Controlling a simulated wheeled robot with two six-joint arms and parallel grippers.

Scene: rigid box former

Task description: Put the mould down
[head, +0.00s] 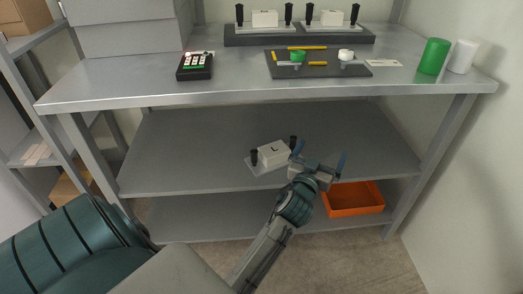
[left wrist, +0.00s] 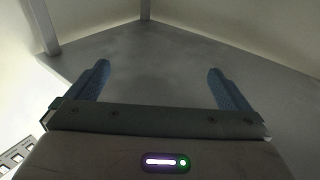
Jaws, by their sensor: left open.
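The mould (head: 272,153), a white block marked "L" on a light grey plate with two black handles, sits on the middle shelf (head: 190,150), turned at a slight angle. My left gripper (head: 320,158) is just right of the mould, its blue fingers apart with nothing between them. Its left finger appears close to the right handle; I cannot tell whether they touch. In the left wrist view the left gripper (left wrist: 158,70) is open and empty in front of the bare shelf. My right gripper is not in view.
Two more white blocks with black handles stand in a dark rack (head: 300,36) on the bench top (head: 130,84). A dark tray (head: 345,70), a keypad device (head: 195,66) and a green cylinder (head: 434,57) are there too. An orange bin (head: 353,200) stands on the lowest shelf. The middle shelf's left side is clear.

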